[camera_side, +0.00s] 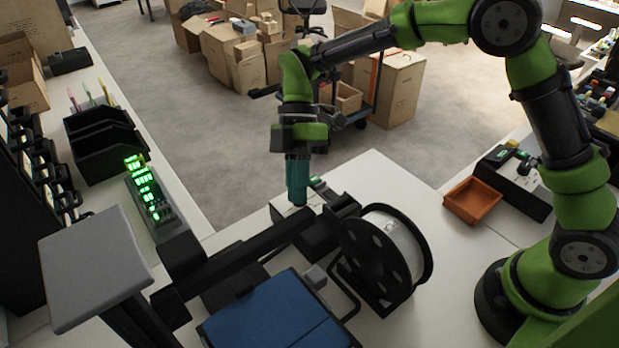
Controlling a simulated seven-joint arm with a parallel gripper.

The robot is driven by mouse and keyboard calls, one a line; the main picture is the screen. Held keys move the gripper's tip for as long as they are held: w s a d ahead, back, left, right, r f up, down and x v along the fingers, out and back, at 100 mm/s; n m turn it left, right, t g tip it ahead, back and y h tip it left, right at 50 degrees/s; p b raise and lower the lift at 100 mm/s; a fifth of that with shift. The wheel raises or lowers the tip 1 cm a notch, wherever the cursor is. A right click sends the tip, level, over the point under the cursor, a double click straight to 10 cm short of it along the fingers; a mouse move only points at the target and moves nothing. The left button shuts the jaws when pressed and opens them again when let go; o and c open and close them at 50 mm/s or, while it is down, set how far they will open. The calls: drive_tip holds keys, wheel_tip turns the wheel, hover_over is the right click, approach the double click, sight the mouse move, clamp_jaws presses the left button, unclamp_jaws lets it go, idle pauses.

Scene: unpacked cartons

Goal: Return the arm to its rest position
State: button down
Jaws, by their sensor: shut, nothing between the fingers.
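My green and black arm rises from its base at the right and reaches over to the middle of the picture. My gripper (298,203) points straight down, with teal fingers. It is shut with nothing seen between the fingers. Its tips are low, just above or at a small light-coloured box top (285,212) beside a black device. I cannot tell whether they touch it.
A black reel (385,258) stands close to the right of my gripper. A blue pad (275,318) lies in front. An orange tray (472,201) sits at the right. Black bins (105,145) and a green-lit panel (147,190) stand at the left.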

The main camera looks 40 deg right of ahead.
drive_tip(key=m, duration=0.1)
drive_tip(key=d+m, duration=0.1)
drive_tip(key=m, duration=0.1)
drive_tip(key=d+m+t, duration=0.1)
drive_tip(key=m, duration=0.1)
drive_tip(key=shift+f+h, duration=0.35)
drive_tip(key=shift+h, duration=0.05)
drive_tip(key=s+d+r+m+t+h, duration=0.1)
drive_tip(key=s+d+r+m+t, duration=0.5)
drive_tip(key=s+d+m, duration=0.1)
drive_tip(key=s+d+r+m+t+h, duration=0.1)
drive_tip(key=s+d+r+m+t, duration=0.4)
drive_tip(key=d+m, duration=0.4)
drive_tip(key=shift+s+d+r+m+t, duration=0.25)
drive_tip(key=shift+s+r+m+t, duration=0.25)
drive_tip(key=shift+s+m, duration=0.5)
